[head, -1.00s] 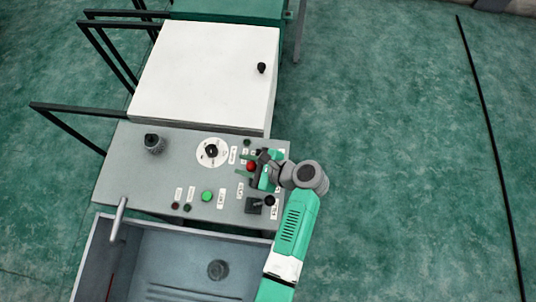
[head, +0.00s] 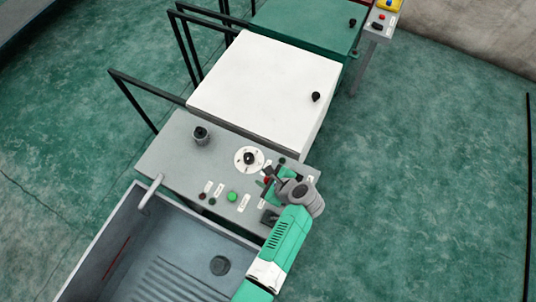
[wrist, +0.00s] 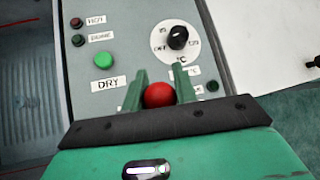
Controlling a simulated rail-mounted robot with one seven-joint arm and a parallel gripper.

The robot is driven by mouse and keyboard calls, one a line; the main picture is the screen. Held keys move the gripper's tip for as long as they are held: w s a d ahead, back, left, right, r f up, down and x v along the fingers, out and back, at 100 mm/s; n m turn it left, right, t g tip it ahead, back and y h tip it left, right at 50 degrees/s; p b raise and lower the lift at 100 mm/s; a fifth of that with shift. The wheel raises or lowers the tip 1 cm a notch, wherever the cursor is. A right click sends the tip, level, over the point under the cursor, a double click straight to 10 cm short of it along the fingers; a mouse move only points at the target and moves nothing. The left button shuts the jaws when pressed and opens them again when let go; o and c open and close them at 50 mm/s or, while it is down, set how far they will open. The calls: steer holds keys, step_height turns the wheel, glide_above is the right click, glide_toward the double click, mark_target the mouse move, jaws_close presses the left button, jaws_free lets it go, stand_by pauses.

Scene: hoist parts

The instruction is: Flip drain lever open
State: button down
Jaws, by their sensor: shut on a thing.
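A grey control panel (head: 165,165) carries a lever with a red ball knob (head: 266,181), which I take for the drain lever; its own label is not readable. In the wrist view the red knob (wrist: 159,95) sits between the two green fingers of my gripper (wrist: 161,78). My gripper (head: 272,180) is shut on this knob at the panel's right side. The lever's shaft and base are hidden behind my gripper, so its angle cannot be told.
A round temperature dial (wrist: 177,37) and a green button (wrist: 104,60) above a DRY label lie close by. A grey sink (head: 170,235) with a tap (head: 151,192) is in front. A white lidded box (head: 262,85) stands behind.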

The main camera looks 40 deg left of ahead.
steer(key=shift+s+f, duration=0.1)
steer(key=shift+f, duration=0.05)
steer(key=c, duration=1.1)
jaws_free()
steer(key=p+v, duration=0.1)
steer(key=v, duration=0.7)
steer(key=shift+p, duration=0.35)
